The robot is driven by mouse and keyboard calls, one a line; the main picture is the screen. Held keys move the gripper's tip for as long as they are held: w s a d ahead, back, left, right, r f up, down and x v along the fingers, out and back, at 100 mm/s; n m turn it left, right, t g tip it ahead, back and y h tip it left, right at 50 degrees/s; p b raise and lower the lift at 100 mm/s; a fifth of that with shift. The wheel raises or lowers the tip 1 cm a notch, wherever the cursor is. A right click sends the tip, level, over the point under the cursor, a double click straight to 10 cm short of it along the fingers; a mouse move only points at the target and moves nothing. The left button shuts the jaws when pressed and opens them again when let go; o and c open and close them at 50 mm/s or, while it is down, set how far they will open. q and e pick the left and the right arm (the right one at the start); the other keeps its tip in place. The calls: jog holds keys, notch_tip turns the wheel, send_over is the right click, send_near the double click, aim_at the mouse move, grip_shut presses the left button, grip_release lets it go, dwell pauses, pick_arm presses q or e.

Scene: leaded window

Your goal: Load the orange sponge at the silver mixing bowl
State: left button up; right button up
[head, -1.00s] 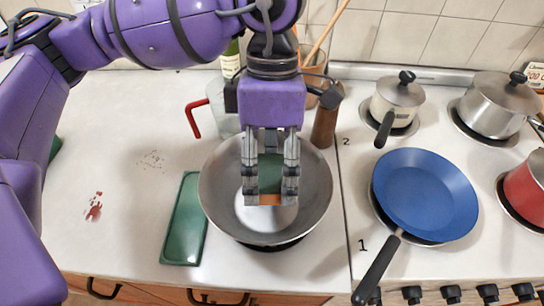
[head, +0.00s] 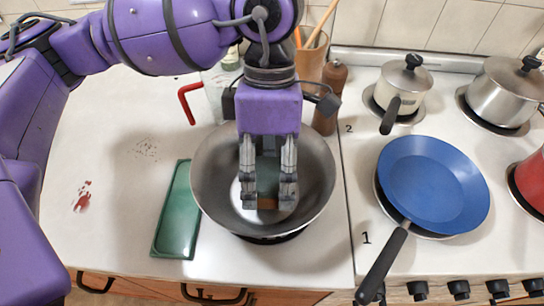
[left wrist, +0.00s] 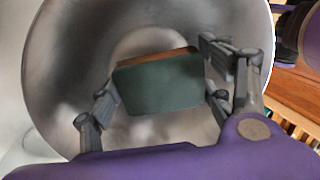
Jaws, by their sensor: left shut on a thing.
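The silver mixing bowl (head: 214,190) stands on the white counter, and its inside also shows in the left wrist view (left wrist: 75,60). My left gripper (head: 267,200) points down inside the bowl's outline in the head view. It is shut on the orange sponge (head: 267,204), which has a dark green upper face and an orange-brown lower edge. In the left wrist view the sponge (left wrist: 160,85) sits between the two fingers over the bowl's floor. I cannot tell whether it touches the floor. My right gripper is not in view.
A green tray (head: 176,215) lies left of the bowl. The stove at right holds a blue pan (head: 433,185) and several pots. The left counter is mostly clear.

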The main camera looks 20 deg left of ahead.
aim_at(268, 180)
pick_arm(q)
jog(key=shift+r+p, duration=0.75)
jog(key=shift+r, duration=0.6)
notch_tip(268, 180, up, 2)
jog(key=shift+p, duration=0.55)
jog(key=shift+r+p, duration=0.85)
jog(key=shift+r, duration=0.85)
notch_tip(268, 180, up, 4)
jog(key=shift+f+p, duration=0.15)
jog(key=shift+p, duration=0.75)
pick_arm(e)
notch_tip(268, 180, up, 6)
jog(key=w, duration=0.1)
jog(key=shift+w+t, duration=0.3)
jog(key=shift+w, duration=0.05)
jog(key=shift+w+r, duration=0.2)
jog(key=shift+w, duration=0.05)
